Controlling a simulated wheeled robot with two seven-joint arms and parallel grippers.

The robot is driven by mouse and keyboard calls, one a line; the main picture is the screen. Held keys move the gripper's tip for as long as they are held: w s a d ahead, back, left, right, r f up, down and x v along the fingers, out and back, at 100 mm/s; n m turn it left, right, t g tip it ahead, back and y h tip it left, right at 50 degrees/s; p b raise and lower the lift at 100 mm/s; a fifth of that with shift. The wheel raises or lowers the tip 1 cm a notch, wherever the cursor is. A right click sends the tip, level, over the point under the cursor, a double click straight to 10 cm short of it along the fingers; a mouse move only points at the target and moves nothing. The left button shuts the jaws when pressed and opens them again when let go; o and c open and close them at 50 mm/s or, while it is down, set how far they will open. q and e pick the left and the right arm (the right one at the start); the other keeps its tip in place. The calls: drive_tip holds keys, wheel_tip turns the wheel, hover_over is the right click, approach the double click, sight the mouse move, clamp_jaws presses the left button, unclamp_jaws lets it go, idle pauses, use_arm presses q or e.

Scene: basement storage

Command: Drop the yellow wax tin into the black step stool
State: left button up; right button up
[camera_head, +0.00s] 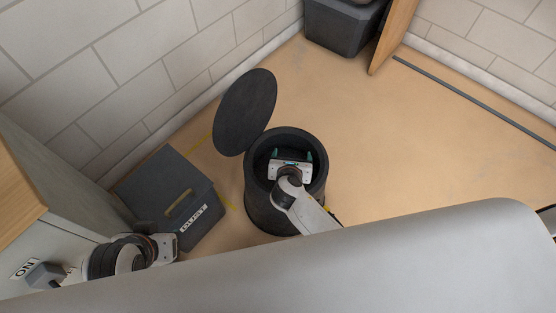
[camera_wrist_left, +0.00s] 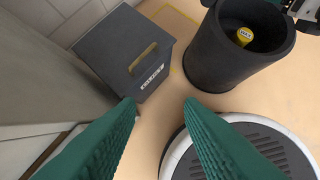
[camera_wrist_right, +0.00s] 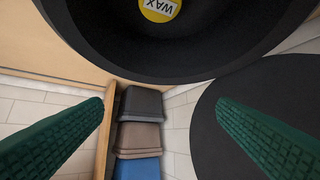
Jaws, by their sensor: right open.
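The black step stool (camera_head: 268,208) is a round, hollow drum standing upright on the floor, its round lid (camera_head: 247,112) swung open behind it. The yellow wax tin (camera_wrist_left: 244,36) lies inside the stool, low in the hollow in the left wrist view. It also shows inside the stool in the right wrist view (camera_wrist_right: 160,9), lettered WAX and partly cut off. My right gripper (camera_head: 291,156) is at the stool's open mouth, fingers spread and empty, apart from the tin. My left gripper (camera_wrist_left: 159,103) is open and empty, left of the stool near the dark box.
A dark grey box (camera_head: 150,185) with a yellow handle stands left of the stool, close to the wall and cabinet. Stacked bins (camera_wrist_right: 138,138) and a wooden panel (camera_head: 394,35) are at the back. The floor right of the stool is clear.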

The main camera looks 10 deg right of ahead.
use_arm(q)
drive_tip(key=shift+s+a+r+g+p, duration=0.1)
drive_tip(key=shift+s+a+g+p, duration=0.1)
drive_tip(key=shift+s+g+p, duration=0.35)
drive_tip(key=shift+s+a+r+g+p, duration=0.1)
drive_tip(key=shift+s+a+g+p, duration=0.2)
drive_tip(key=shift+s+p, duration=0.35)
use_arm(e)
drive_tip(key=v, duration=0.7)
drive_tip(key=shift+s+r, duration=0.25)
use_arm(q)
drive_tip(key=shift+w+d, duration=0.1)
drive_tip(key=shift+d, duration=0.05)
